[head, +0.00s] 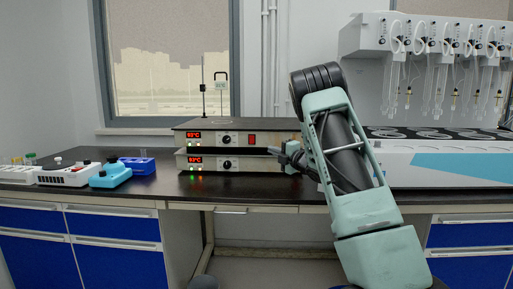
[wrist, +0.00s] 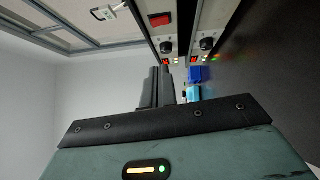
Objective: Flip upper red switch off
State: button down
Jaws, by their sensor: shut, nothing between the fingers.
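Two heater units are stacked on the dark bench. The upper unit (head: 238,128) has a red display, a black knob (head: 226,139) and a red switch (head: 252,139) at the right of its front panel. This red switch also shows near the top of the wrist view (wrist: 159,19). My gripper (head: 271,150) is shut and empty, its fingers pointing left, low and to the right of the upper switch in the head view. Its fingers also show in the wrist view (wrist: 160,70). I cannot tell whether they touch a unit. The switch's tilt is too small to read.
The lower unit (head: 208,162) has a display and knob; my arm hides its right end. A stand (head: 203,95) rises behind the units. Blue and white devices (head: 110,172) stand at left. A large white apparatus (head: 440,165) stands at right.

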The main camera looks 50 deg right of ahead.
send_near(251, 137)
jog(key=w+a, duration=0.3)
jog(key=shift+w+d+r+p, duration=0.15)
jog(key=shift+w+d+p, duration=0.4)
jog(key=shift+w+d, duration=1)
jog(key=shift+d+b, duration=0.15)
jog(key=shift+b, duration=0.15)
jog(key=shift+r, duration=0.15)
jog(key=shift+s, duration=0.5)
jog(key=s+a+f, duration=0.1)
jog(key=s, duration=1.5)
jog(key=shift+a+f+b, duration=0.2)
jog(key=shift+f+b, duration=0.1)
jog(key=shift+b, duration=0.1)
